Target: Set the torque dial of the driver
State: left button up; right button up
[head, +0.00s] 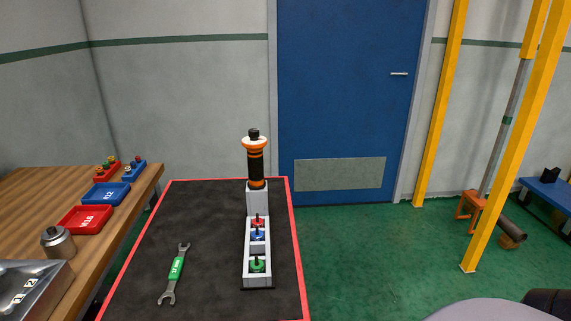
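The driver (256,165) is black and orange and stands upright at the far end of a grey holder (258,198) on the black mat. An orange and white ring (254,143) sits near its top, with a black piece (253,133) above it. Whether the ring is the torque dial, and any marks on it, are too small to tell. The holder also carries red, blue and green pieces in its open compartments, the green one (257,265) nearest. Neither of my grippers shows in the head view.
A green and grey wrench (177,268) lies on the red-edged black mat (210,215), left of the holder. A wooden bench (40,190) at left carries a red tray (86,219), a blue tray (107,193) and a metal container (58,242).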

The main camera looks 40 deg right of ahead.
aim_at(253, 134)
jog(key=z, duration=1.05)
